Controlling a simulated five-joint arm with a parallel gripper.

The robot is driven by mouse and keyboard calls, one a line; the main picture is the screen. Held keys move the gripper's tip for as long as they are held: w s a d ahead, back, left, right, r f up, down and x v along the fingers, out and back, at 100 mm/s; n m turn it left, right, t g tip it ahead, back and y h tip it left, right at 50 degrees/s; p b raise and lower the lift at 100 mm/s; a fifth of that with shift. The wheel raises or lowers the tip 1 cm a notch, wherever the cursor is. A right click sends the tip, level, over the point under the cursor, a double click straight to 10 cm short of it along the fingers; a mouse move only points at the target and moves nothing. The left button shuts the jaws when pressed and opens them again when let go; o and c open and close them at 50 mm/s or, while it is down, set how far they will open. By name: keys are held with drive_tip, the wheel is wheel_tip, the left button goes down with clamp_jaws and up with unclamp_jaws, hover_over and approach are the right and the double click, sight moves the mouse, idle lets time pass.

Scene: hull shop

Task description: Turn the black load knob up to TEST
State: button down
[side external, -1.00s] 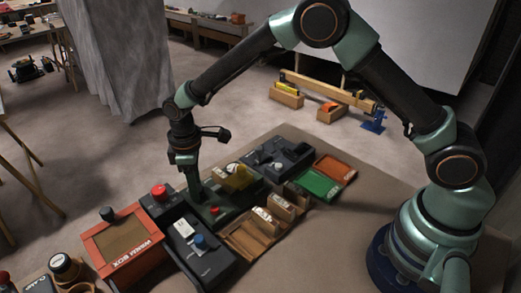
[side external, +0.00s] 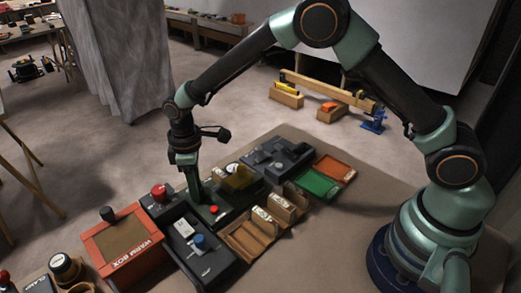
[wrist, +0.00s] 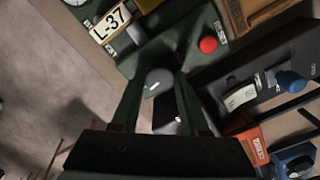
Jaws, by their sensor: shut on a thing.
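The black load knob (wrist: 158,77) shows in the wrist view as a round dark-grey top with a short white mark, between the two fingers. My gripper (wrist: 157,88) is shut on it from above. The knob sits on a dark green test box (wrist: 125,45) with an L-37 label (wrist: 109,24) and a red button (wrist: 208,44). In the side external view my gripper (side external: 194,201) points straight down at the box (side external: 224,210), and the knob is hidden there. I cannot read a TEST marking or tell which setting the knob points to.
A black box with a blue knob (side external: 200,241), an orange warm box (side external: 123,248) and a red mushroom button (side external: 158,192) stand close by at the left. A yellow clear cover (side external: 238,178) is just right of my gripper. Green (side external: 314,184) and orange (side external: 335,168) trays lie farther right.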

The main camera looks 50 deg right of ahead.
drive_tip(key=shift+c, duration=2.1)
unclamp_jaws()
wheel_tip(320, 180, up, 12)
